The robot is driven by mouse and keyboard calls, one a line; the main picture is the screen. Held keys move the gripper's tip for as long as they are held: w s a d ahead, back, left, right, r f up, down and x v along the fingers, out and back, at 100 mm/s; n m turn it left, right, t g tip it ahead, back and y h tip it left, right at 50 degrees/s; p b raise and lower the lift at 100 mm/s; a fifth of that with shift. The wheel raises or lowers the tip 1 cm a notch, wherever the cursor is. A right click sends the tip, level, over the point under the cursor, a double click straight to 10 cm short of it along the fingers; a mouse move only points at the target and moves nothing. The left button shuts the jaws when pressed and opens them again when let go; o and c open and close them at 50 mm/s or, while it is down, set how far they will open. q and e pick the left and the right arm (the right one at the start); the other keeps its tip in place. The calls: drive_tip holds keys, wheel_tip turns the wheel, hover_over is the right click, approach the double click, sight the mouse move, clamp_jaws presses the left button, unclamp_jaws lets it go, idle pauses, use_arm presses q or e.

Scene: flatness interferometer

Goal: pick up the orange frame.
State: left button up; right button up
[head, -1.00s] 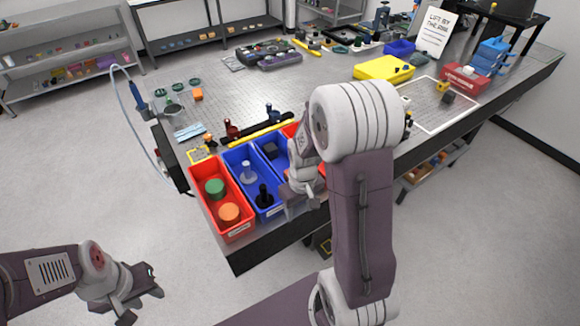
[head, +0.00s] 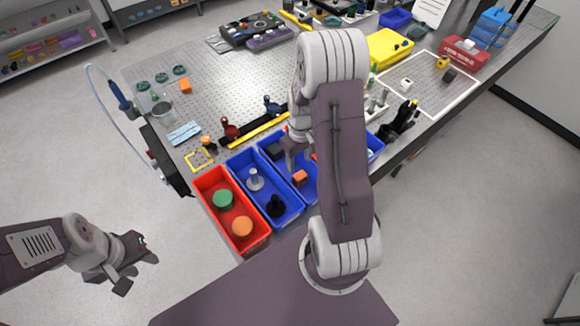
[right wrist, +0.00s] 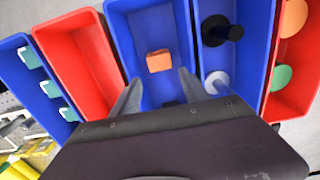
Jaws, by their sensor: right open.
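A small orange block-like piece (head: 300,177) lies in a blue bin (head: 313,192); I cannot tell whether its middle is open like a frame. In the right wrist view it (right wrist: 159,61) lies on the bin floor, beyond and roughly between my right fingertips. My right gripper (right wrist: 158,88) is open and empty, reaching over that bin, apart from the piece. In the head view my right gripper (head: 296,155) is partly hidden by my own arm. My left gripper (head: 136,271) is open and empty, off the table at lower left.
A blue bin (head: 283,221) with a black and a grey part and a red bin (head: 262,240) with green and orange discs stand left of it. The right wrist view shows an empty red bin (right wrist: 82,50) on its other side. Another orange block (head: 185,86) sits on the table.

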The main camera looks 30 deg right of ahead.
sight(300, 176)
drive_tip(key=shift+s, duration=0.35)
drive_tip(key=f, duration=0.1)
drive_tip(key=s+f+p, duration=0.1)
drive_tip(key=f, duration=0.1)
drive_tip(key=shift+s, duration=0.2)
drive_tip(key=shift+w+f, duration=0.2)
drive_tip(key=shift+w, duration=0.05)
drive_tip(key=shift+w+f, duration=0.25)
drive_tip(key=shift+f, duration=0.05)
wheel_tip(300, 176, down, 4)
drive_tip(key=shift+r+p, duration=0.15)
drive_tip(key=shift+p, duration=0.85)
drive_tip(key=shift+s+f, duration=0.1)
drive_tip(key=shift+f, duration=0.4)
drive_tip(key=shift+w, duration=0.2)
drive_tip(key=c, duration=0.7)
clamp_jaws()
use_arm(q)
drive_tip(key=r, duration=0.1)
drive_tip(key=s+r, duration=0.1)
drive_tip(key=r, duration=0.1)
drive_tip(key=shift+s+r, duration=0.15)
drive_tip(key=shift+s, duration=0.1)
use_arm(e)
drive_tip(key=shift+s, duration=0.1)
